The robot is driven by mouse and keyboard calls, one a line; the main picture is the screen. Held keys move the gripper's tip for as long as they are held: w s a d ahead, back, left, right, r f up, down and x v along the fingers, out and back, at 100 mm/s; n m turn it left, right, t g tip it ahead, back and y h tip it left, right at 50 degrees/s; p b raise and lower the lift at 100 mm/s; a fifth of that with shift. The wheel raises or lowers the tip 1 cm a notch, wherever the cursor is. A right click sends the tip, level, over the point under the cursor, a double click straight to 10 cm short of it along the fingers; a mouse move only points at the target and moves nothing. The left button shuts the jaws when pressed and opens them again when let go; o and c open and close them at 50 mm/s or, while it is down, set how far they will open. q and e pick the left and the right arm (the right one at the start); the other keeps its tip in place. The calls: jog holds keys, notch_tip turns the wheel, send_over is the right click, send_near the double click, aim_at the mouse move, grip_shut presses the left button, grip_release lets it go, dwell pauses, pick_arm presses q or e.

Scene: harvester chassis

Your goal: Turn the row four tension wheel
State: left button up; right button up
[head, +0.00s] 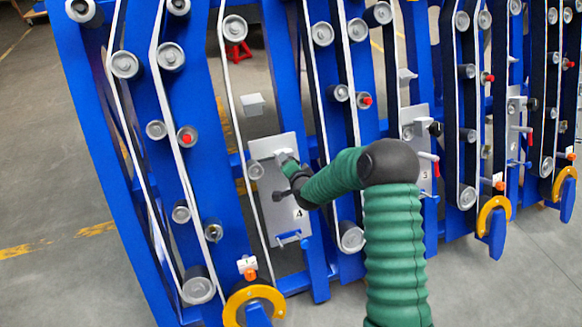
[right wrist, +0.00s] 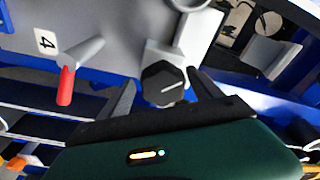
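The row four tension wheel, a black faceted knob with a white line (right wrist: 164,85), sits on a light grey block on the row four plate. My right gripper (right wrist: 161,77) is open, with one dark finger on each side of the knob. A gap shows on the left; I cannot tell whether the right finger touches. In the head view my right gripper (head: 288,168) is at the upper part of the grey plate marked 4 (head: 272,222) and hides the wheel. My left gripper is not in view.
A red-tipped lever (right wrist: 66,84) sticks out left of the wheel in the right wrist view. Blue uprights with rollers and white belts flank the plate. A yellow ring (head: 236,300) is below it. The row three plate (head: 415,125) stands to the right.

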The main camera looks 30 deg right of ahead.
jog(key=shift+r, duration=0.1)
jog(key=shift+s+a+r, duration=0.1)
jog(key=shift+s+r, duration=0.05)
jog(key=p+v, duration=0.3)
jog(key=v, duration=1.3)
jog(key=shift+s, duration=0.1)
jog(key=s+a+f+n+g+y, duration=0.3)
jog(key=s+a+n+g, duration=0.1)
jog(key=a+n, duration=0.45)
jog(key=s+a+n+g+y, duration=0.2)
jog(key=s+a+n+g, duration=0.45)
jog(key=s, duration=0.65)
notch_tip(320, 180, up, 16)
jog(key=a+t+p, duration=0.1)
jog(key=p, duration=1.5)
jog(key=shift+n, duration=0.4)
